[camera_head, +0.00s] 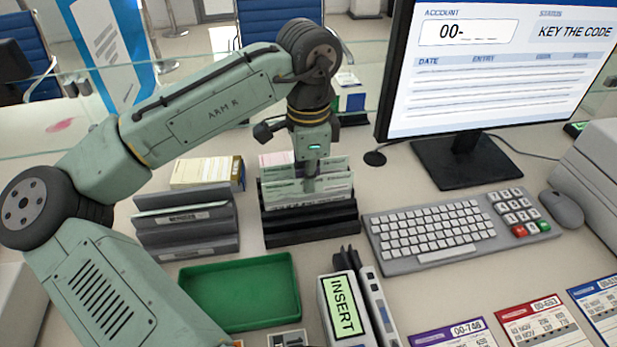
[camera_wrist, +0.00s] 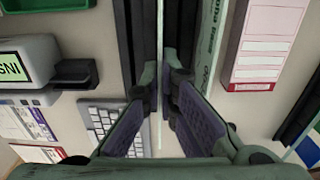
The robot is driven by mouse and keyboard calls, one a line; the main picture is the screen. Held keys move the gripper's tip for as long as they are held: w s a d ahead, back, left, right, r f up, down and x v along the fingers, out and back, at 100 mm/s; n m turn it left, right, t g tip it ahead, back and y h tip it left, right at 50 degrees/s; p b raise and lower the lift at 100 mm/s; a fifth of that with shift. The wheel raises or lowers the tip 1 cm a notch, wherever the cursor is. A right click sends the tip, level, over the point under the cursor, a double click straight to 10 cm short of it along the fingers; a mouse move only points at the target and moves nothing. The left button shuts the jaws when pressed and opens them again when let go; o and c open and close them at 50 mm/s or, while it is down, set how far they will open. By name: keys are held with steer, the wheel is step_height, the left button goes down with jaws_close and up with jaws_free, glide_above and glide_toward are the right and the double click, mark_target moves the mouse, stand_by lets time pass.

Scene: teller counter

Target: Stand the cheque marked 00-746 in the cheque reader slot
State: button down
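My gripper (camera_head: 311,187) points down over the cheque rack (camera_head: 300,237), among its standing cheques. A pale green cheque (camera_head: 325,183) stands in the rack; the numbers on the cheques are too small to read. In the wrist view my two fingers (camera_wrist: 161,78) straddle a thin sheet seen edge-on, with a narrow gap between the fingertips. Another pale green cheque (camera_wrist: 209,45) stands to the right of the fingers. The cheque reader (camera_head: 342,308) shows INSERT on its display, with its slot part (camera_head: 371,298) alongside on the right.
A monitor (camera_head: 465,160) reads 00- and KEY THE CODE. A keyboard (camera_head: 430,235) and keypad (camera_head: 520,212) lie below it. A green tray (camera_head: 243,322) sits left of the reader, a second rack (camera_head: 187,230) behind it. A purple card (camera_head: 455,335) lies at the front right.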

steer(key=shift+r+p, duration=2.75)
steer(key=shift+r, duration=2.15)
steer(key=shift+f, duration=0.1)
